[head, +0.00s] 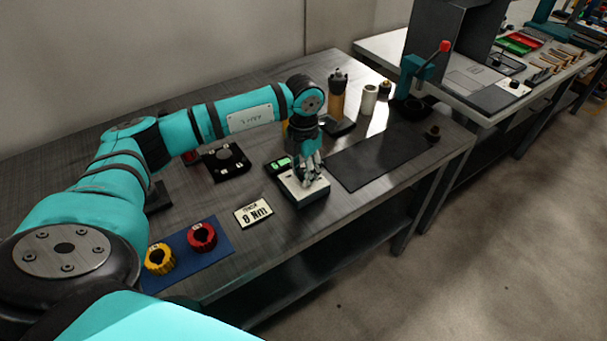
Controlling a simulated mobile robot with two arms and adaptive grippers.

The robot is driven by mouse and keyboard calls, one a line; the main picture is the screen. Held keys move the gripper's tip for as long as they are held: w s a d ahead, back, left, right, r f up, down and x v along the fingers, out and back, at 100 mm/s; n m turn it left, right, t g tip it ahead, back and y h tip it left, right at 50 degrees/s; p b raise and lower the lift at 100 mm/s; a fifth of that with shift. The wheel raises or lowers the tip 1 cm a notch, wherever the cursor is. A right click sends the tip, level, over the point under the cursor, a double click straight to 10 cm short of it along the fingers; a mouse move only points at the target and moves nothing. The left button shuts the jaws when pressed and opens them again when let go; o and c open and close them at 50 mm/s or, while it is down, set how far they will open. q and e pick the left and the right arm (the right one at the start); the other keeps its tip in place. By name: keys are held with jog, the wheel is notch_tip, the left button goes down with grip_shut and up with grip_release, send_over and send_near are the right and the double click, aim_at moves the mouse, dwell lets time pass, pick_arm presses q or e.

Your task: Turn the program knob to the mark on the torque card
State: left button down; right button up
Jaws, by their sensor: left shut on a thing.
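The torque card (254,213) lies flat on the metal table in front of my arm. It is cream with dark print that reads "8 Nm". A small white-topped box (314,193) with a dark base stands right of the card. My left gripper (309,178) points down onto the top of this box, shut on the program knob, which its fingers hide. The knob's pointer and the marks around it cannot be made out. My right gripper is not in view.
A dark mat (372,158) lies right of the box. Bottles and a red-knobbed press (415,75) stand farther back.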

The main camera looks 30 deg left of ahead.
pick_arm(q)
jog(key=m+b, duration=0.2)
jog(key=m, duration=0.2)
jog(key=shift+m+b, duration=0.4)
jog(key=shift+m, duration=0.9)
jog(key=shift+r, duration=0.1)
jog(key=c, duration=1)
grip_release()
jog(key=shift+r, duration=0.1)
notch_tip(320, 180, up, 12)
